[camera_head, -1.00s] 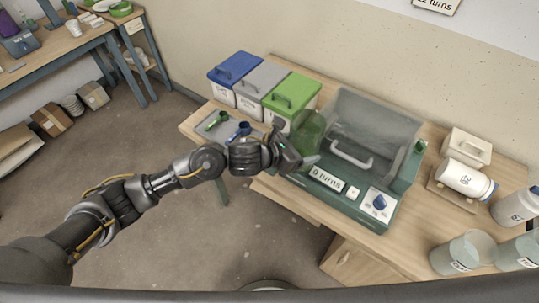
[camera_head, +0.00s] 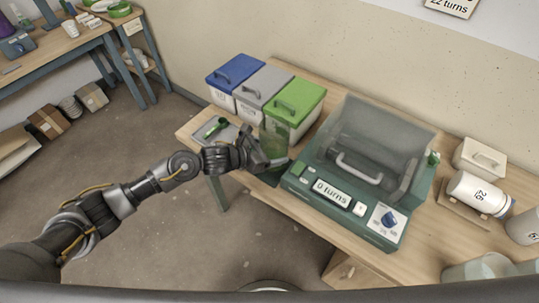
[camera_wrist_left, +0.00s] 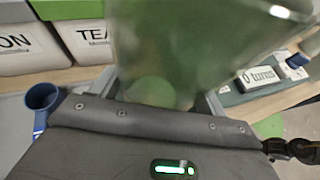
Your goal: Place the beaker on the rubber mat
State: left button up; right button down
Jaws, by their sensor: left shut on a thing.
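The beaker (camera_head: 276,140) is see-through green and looks upright. It also fills the upper middle of the left wrist view (camera_wrist_left: 190,45). My left gripper (camera_head: 268,157) is shut on it, with a finger at each side in the wrist view (camera_wrist_left: 160,97). The beaker is in front of the green-lidded bin, left of the machine. A dark flat patch, apparently the rubber mat (camera_head: 270,177), shows beneath the gripper at the table's front edge. The gripper and beaker hide part of it. I cannot tell whether the beaker touches it. My right gripper is not in view.
Blue-lidded (camera_head: 235,70), grey-lidded (camera_head: 262,84) and green-lidded (camera_head: 299,98) bins stand behind. A grey tray (camera_head: 203,139) with a green scoop lies left. A blue scoop (camera_wrist_left: 42,97) shows in the wrist view. The machine (camera_head: 345,203) reading "0 turns" stands close on the right.

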pick_arm(q)
jog(key=shift+d+f, duration=0.1)
jog(key=f, duration=0.1)
jog(key=w+a+f+b, duration=0.1)
jog(key=f, duration=0.1)
jog(key=f+b, duration=0.1)
jog(key=shift+w+a+f, duration=0.15)
jog(key=shift+w+f, duration=0.1)
jog(key=shift+f, duration=0.15)
jog(key=shift+s, duration=0.2)
jog(key=shift+d+r, duration=0.1)
jog(key=shift+d, duration=0.15)
jog(key=o, duration=0.8)
jog(key=shift+o, duration=1.2)
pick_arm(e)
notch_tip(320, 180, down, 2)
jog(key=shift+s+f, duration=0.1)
pick_arm(q)
jog(key=shift+a, duration=0.1)
